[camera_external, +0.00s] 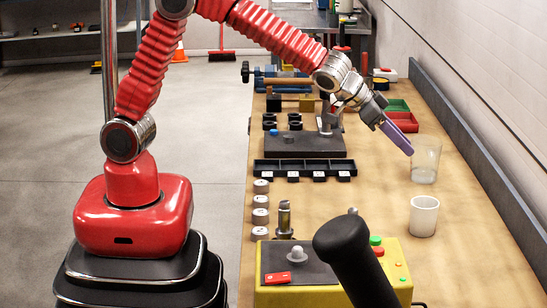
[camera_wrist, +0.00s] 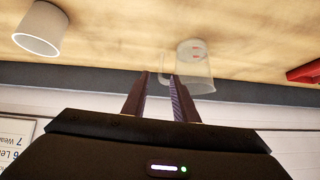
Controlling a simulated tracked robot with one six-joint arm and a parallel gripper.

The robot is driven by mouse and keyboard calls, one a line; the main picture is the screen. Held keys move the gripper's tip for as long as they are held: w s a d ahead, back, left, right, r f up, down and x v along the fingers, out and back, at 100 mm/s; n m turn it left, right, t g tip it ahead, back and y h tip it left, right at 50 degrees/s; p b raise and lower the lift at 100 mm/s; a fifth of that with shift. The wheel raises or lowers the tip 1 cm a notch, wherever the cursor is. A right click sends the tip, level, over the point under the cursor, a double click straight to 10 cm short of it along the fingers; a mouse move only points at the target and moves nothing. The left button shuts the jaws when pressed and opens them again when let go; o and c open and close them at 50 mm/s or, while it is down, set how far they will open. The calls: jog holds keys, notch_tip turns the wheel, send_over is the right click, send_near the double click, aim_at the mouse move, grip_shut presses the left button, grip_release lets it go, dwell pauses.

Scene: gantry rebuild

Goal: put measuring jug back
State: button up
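The measuring jug (camera_external: 425,160) is a clear, see-through vessel standing upright on the right side of the wooden bench. In the wrist view the jug (camera_wrist: 198,66) shows small red marks, and its clear handle points left toward the gap between my fingers. My gripper (camera_external: 408,150) reaches down to the jug's left side. In the wrist view my gripper (camera_wrist: 159,76) has its two fingers apart, with the right fingertip overlapping the jug's edge. Whether the fingers touch the jug or handle is unclear.
A white cup (camera_external: 424,217) stands in front of the jug. A yellow control box (camera_external: 330,297) fills the near bench. A black divided tray (camera_external: 304,168), a red bin (camera_external: 403,122) and a green bin (camera_external: 396,105) lie farther back. The wall edge (camera_external: 470,130) runs along the right.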

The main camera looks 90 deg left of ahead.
dwell(0.4)
jog(key=s+a+r+g, duration=0.1)
jog(key=s+a+r, duration=0.2)
jog(key=s, duration=0.4)
jog(key=s+a+r+y, duration=0.1)
jog(key=s+a+r, duration=0.15)
jog(key=s, duration=0.35)
jog(key=s+a+r+g, duration=0.1)
jog(key=s+a+r, duration=0.1)
jog(key=s+a, duration=0.35)
jog(key=s+f+g+h, duration=0.1)
jog(key=s+f, duration=0.1)
jog(key=s, duration=2.1)
jog(key=shift+d+f+g, duration=0.25)
jog(key=shift+f+g, duration=0.05)
jog(key=shift+f, duration=0.1)
